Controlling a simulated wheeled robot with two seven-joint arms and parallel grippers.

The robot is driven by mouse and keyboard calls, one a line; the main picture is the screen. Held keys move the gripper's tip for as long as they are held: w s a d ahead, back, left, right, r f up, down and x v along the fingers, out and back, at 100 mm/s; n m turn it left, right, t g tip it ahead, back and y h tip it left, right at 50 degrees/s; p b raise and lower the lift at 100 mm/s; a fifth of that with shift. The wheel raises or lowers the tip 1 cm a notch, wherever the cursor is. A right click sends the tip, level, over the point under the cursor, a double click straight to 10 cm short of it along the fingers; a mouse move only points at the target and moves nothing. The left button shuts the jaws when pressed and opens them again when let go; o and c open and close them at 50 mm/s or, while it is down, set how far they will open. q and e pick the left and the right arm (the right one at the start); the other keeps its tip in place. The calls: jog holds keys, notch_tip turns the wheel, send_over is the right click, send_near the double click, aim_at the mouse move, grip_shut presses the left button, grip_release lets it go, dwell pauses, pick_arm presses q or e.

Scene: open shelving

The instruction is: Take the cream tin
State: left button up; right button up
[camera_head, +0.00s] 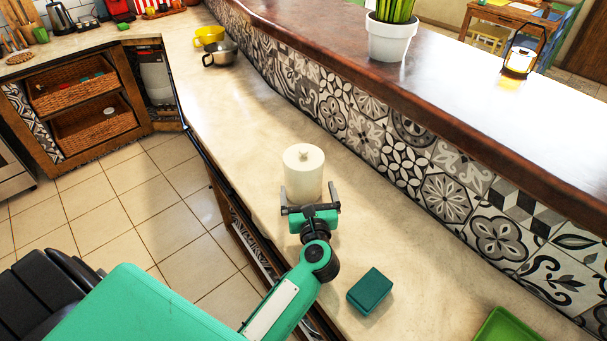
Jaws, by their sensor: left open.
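The cream tin (303,172) is a pale cylinder with a knobbed lid, standing upright on the stone counter. My left gripper (308,195) is open at the near side of the tin, with one finger to the left of its lower part and one to the right. I cannot tell whether the fingers touch it. The lower front of the tin is partly hidden by the gripper. My right gripper is not in view.
A teal box (370,291) lies on the counter right of my left arm, and a green tray (508,326) is at the lower right. The patterned tile wall (405,150) rises behind. Yellow and metal pots (219,53) stand far back. The counter between is clear.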

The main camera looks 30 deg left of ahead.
aim_at(306, 186)
pick_arm(q)
jog(key=shift+p+x, duration=0.6)
jog(key=shift+x, duration=1.75)
jog(key=shift+w+a+f, duration=0.1)
jog(key=shift+a, duration=0.1)
jog(key=c, duration=0.9)
jog(key=shift+c, duration=0.3)
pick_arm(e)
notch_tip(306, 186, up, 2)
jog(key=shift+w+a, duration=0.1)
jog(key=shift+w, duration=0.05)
